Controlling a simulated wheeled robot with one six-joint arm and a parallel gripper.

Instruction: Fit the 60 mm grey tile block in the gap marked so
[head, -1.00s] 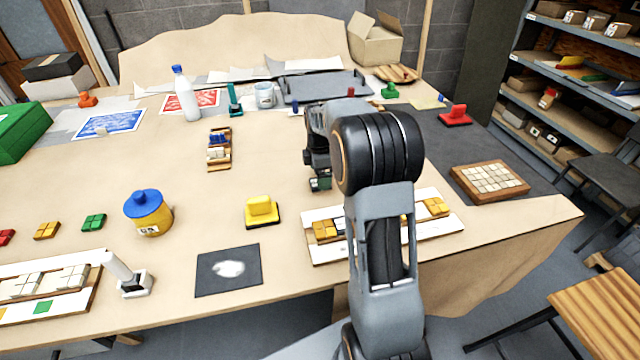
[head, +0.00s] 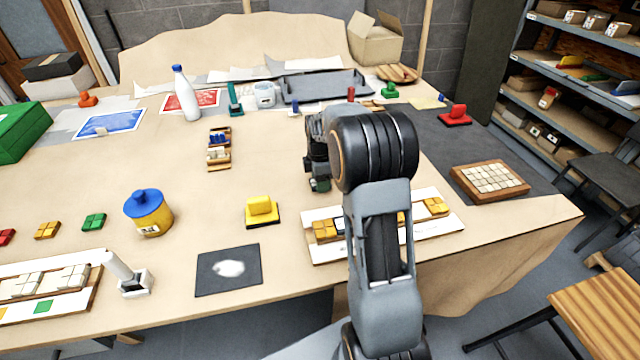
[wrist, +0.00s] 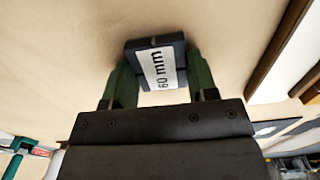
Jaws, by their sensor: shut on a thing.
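My gripper (wrist: 160,84) is shut on a dark grey block (wrist: 158,66) labelled "60 mm", held between its green fingers in the wrist view. In the head view my gripper (head: 320,184) is over the table, behind a white panel (head: 452,222) with yellow tile blocks (head: 435,206) at its right and more yellow tiles (head: 325,230) at its left. My arm hides the middle of this panel, so its gap and marks cannot be made out. The held block is barely visible in the head view.
A yellow stamp-like block (head: 261,209) and a dark square mat (head: 229,269) lie left of the panel. A small wooden rack (head: 218,165) with blue and white pieces, a blue-lidded jar (head: 148,212) and another tile panel (head: 85,303) are further left. The table between rack and gripper is clear.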

